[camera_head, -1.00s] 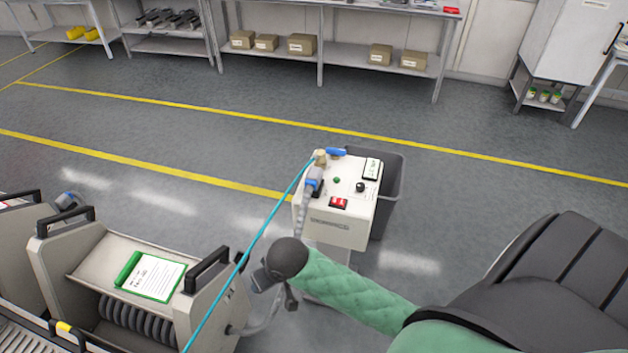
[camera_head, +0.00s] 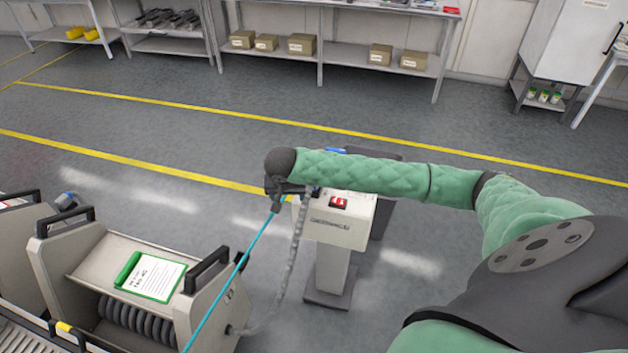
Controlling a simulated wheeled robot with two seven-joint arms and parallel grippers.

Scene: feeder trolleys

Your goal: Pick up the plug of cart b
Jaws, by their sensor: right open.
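A cart with a clipboard (camera_head: 150,276) on its top stands at lower left; I cannot read its letter. A grey hose (camera_head: 296,245) rises from its side to the pale control box (camera_head: 333,229). The plug at the hose's upper end is mostly hidden behind my right arm and gripper; only a small bluish bit shows at the box's left edge. My right gripper (camera_head: 276,204) is open, pointing down just left of the box top, beside the hose. I cannot tell whether it touches the plug. My left gripper is out of view.
Another cart with a blue-grey plug (camera_head: 67,201) stands at far left. A dark bin (camera_head: 381,222) stands behind the box. The floor beyond is clear up to the shelves (camera_head: 350,62).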

